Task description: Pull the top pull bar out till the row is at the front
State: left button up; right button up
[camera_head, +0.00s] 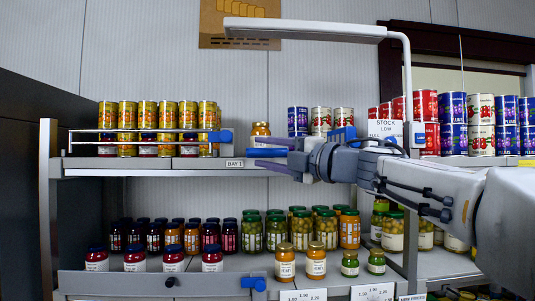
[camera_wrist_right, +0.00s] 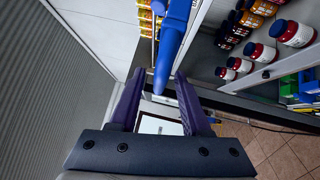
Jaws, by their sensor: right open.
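The top pull bar (camera_head: 140,131) is a pale rail across the front of the upper left shelf, with a blue end piece (camera_head: 221,136) at its right. Behind it stand yellow cans (camera_head: 145,113) and a few dark-lidded jars with white labels. My right gripper (camera_head: 252,158) points left, just right of the blue end piece, apart from it in the head view. Its purple fingers are open. In the right wrist view a bright blue bar (camera_wrist_right: 172,45) runs between the open fingertips; contact cannot be told. My left gripper is not in view.
A small jar (camera_head: 261,130) stands behind the gripper. Cans (camera_head: 480,110) fill the upper right shelf. Below are many jars and a lower rail with a blue piece (camera_head: 256,283). A lamp arm (camera_head: 305,28) hangs above; a "STOCK LOW" sign (camera_head: 385,128) stands beside my arm.

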jog(key=b+v, duration=0.4)
jog(key=v, duration=0.6)
jog(key=shift+d, duration=0.15)
